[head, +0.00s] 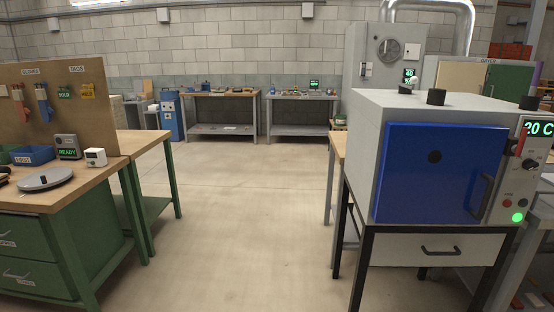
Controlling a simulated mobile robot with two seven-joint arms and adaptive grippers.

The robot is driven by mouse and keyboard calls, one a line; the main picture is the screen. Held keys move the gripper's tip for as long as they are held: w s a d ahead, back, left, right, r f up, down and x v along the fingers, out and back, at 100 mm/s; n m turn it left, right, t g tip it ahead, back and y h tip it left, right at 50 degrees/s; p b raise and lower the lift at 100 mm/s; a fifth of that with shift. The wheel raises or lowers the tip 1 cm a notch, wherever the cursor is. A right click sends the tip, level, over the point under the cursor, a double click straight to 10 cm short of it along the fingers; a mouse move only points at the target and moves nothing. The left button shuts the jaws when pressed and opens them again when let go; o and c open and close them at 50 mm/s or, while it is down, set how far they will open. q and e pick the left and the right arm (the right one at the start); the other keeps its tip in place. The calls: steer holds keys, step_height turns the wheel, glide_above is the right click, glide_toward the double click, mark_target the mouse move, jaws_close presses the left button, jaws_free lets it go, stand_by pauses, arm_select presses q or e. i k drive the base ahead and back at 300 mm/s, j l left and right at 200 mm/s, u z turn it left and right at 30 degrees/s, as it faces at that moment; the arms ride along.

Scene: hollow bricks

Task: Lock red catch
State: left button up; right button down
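A grey oven (366,130) stands on a black frame at the right, with a blue door (440,172) that appears closed. A small red catch (521,142) sits at the upper right of the door, by the control panel; it looks upright, but it is too small to tell whether it is engaged. The door has a dark handle (482,196) on its right side. The panel display (539,128) reads 20 C and a green lamp (517,217) is lit below it. Neither of my grippers is in view.
A green workbench (60,245) with a pegboard (60,95) stands at the left. A drawer (430,250) is under the oven. Benches (222,94) line the back wall, and a grey cabinet (355,60) stands behind the oven. The floor (250,220) between is clear.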

mark_target(517, 149)
steer(key=z, duration=1.4)
